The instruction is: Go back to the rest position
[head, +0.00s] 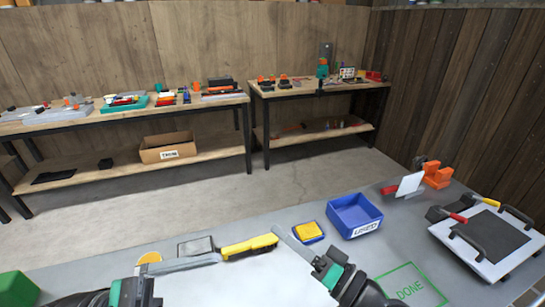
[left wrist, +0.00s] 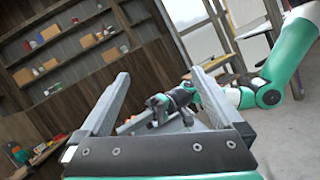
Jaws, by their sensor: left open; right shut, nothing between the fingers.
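My right gripper (head: 279,232) reaches up and left over the grey table from the bottom of the head view. Its fingers are together and hold nothing. My left gripper (left wrist: 160,75) is open and empty in the left wrist view, its two grey fingers spread apart. In the head view only part of it shows at the lower left, above the table. My right arm (left wrist: 270,85) shows beyond the left fingers in the left wrist view.
On the table (head: 120,274) are a yellow-handled tool (head: 250,246), a yellow block (head: 308,230) in a blue holder, a blue bin (head: 357,224), an orange clamp (head: 437,175), a white panel (head: 470,250) with black handles and a green block (head: 17,287). Workbenches stand beyond.

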